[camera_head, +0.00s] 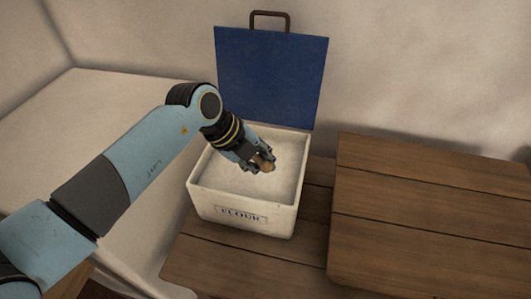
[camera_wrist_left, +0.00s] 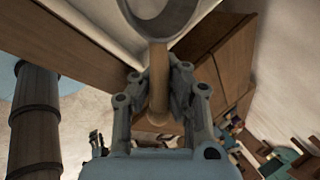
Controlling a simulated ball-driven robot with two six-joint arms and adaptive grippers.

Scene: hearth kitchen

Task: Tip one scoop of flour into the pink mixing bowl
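The flour bin (camera_head: 243,215) is a cream box marked FLOUR, its blue lid (camera_head: 270,75) standing open at the back. Pale flour (camera_head: 225,175) fills much of it. My left gripper (camera_head: 262,160) reaches in over the flour from the left. It is shut on the scoop, whose brown handle end (camera_head: 265,165) shows between the fingers. In the left wrist view the gripper (camera_wrist_left: 157,98) holds the wooden handle (camera_wrist_left: 158,75), with the scoop's grey rounded head beyond. Whether the head holds flour is hidden. The pink mixing bowl and my right gripper are not in view.
The bin stands on a wooden plank surface (camera_head: 225,262). A raised wooden top (camera_head: 430,220) lies close to its right and is bare. A pale surface (camera_head: 90,120) lies to the left, and a plain wall is behind.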

